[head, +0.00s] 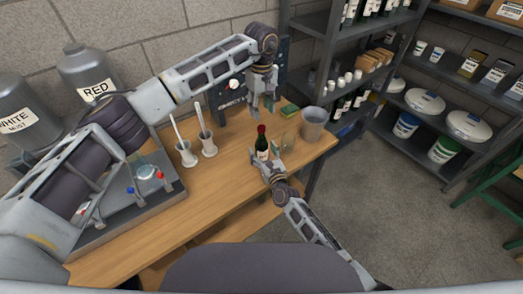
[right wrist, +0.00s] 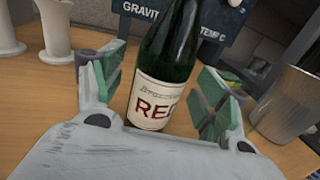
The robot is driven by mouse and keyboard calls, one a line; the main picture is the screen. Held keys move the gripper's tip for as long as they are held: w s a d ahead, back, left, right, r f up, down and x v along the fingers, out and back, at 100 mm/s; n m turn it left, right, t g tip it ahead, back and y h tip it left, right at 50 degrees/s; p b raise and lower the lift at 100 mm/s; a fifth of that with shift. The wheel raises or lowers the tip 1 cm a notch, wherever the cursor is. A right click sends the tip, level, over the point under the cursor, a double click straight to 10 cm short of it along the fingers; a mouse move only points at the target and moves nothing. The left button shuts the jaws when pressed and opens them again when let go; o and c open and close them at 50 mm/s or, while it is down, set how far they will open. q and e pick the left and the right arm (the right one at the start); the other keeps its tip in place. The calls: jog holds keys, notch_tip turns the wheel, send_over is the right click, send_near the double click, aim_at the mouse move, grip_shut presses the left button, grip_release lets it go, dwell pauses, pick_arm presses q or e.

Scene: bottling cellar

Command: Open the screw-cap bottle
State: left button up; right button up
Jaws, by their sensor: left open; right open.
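The dark green bottle (head: 262,146) stands upright on the wooden table, with a red cap (head: 261,129) on top. In the right wrist view the bottle (right wrist: 168,65) has a cream label reading "RED", partly cut off, and its top is out of frame. My right gripper (head: 263,162) is open low at the bottle, with the bottle between its green-padded fingers; gaps show beside it in the right wrist view (right wrist: 163,92). My left gripper (head: 264,106) is open and empty, pointing down, above and behind the bottle in the picture.
A glass (head: 288,141) and a grey bucket (head: 312,124) stand right of the bottle. A sponge (head: 289,111) lies behind. A dark gauge board (head: 232,97) is at the back. Clear tabletop lies front left.

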jog(key=shift+x, duration=0.8)
jog(key=shift+c, duration=0.2)
